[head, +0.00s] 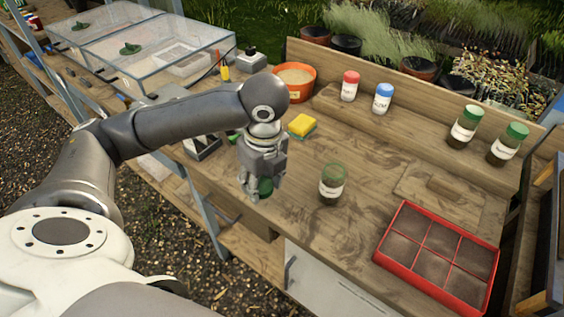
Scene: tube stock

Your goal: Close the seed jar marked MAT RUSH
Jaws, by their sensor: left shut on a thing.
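A glass jar (332,186) with a white label and dark contents stands upright on the wooden bench. Its top looks open, with a greenish glass rim. The writing on its label is too small to read. My left gripper (262,188) points down to the left of this jar, near the bench's front edge. It is shut on a green lid (265,187), partly hidden by the fingers. The lid is apart from the jar. My right gripper is not in view.
Two green-lidded jars (465,127) (507,145), a blue-lidded jar (382,98) and a red-lidded jar (349,86) stand along the back. A yellow sponge (302,125) and an orange pot (295,82) are behind my gripper. A red seed tray (437,257) lies front right.

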